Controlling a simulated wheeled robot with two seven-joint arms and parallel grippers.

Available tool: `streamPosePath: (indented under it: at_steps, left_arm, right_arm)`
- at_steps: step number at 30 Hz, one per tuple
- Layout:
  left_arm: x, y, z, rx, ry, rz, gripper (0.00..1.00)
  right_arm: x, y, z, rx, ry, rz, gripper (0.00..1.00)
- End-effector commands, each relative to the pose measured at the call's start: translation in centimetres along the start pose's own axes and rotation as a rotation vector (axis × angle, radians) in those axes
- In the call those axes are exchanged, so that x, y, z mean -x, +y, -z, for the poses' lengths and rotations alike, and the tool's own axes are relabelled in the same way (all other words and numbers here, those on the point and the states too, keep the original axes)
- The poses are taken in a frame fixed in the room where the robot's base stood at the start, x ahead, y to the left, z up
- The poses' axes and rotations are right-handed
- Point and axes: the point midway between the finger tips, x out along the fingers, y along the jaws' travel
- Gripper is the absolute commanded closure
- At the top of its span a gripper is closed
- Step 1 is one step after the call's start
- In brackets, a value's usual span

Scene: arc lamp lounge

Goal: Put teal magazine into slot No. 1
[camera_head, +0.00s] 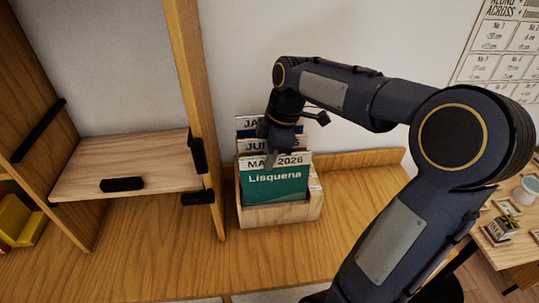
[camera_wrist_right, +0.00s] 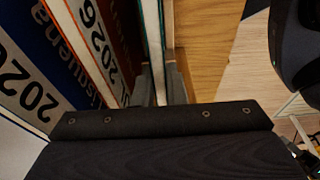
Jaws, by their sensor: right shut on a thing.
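The teal magazine (camera_head: 275,185), with a white band reading 2026 and the name Lisquena, stands upright at the front of a wooden magazine holder (camera_head: 262,216). The holder's front wall hides its lower edge. My right gripper (camera_head: 271,156) reaches down over its top edge and is shut on it. In the right wrist view the teal magazine (camera_wrist_right: 151,40) is seen edge-on between the fingers (camera_wrist_right: 160,84). Two other magazines, an orange-edged one (camera_wrist_right: 103,40) and a blue one (camera_wrist_right: 35,75), stand behind it. No slot number can be read on the holder. My left gripper is not in view.
A wooden post (camera_head: 194,105) and a shelf board (camera_head: 125,168) with black handles stand close left of the holder. The wooden surface (camera_head: 345,200) right of it is clear. A numbered wall chart (camera_head: 505,50) hangs at right, above a side table (camera_head: 515,245) with small items.

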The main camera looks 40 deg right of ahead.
Motion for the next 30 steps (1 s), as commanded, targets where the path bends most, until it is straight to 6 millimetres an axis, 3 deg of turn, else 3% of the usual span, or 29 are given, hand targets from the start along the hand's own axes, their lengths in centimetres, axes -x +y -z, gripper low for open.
streamPosePath:
  at_steps: [22, 23, 24, 28, 30]
  left_arm:
    - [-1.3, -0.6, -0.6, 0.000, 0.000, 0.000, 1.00]
    - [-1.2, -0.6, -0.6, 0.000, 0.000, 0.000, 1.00]
    - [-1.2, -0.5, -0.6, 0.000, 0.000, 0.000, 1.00]
    - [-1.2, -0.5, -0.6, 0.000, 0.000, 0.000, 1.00]
    - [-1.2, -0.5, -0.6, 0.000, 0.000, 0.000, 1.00]
  right_arm:
    - [-1.9, 0.0, -0.5, 0.000, 0.001, -0.001, 1.00]
    - [-1.8, 0.0, -0.4, 0.001, 0.001, -0.001, 0.86]
    - [-1.8, 0.0, -0.4, 0.001, 0.001, -0.001, 0.81]
    - [-1.8, 0.0, -0.4, 0.000, 0.000, -0.001, 0.64]
    - [-1.8, 0.0, -0.4, 0.000, 0.000, -0.001, 0.63]
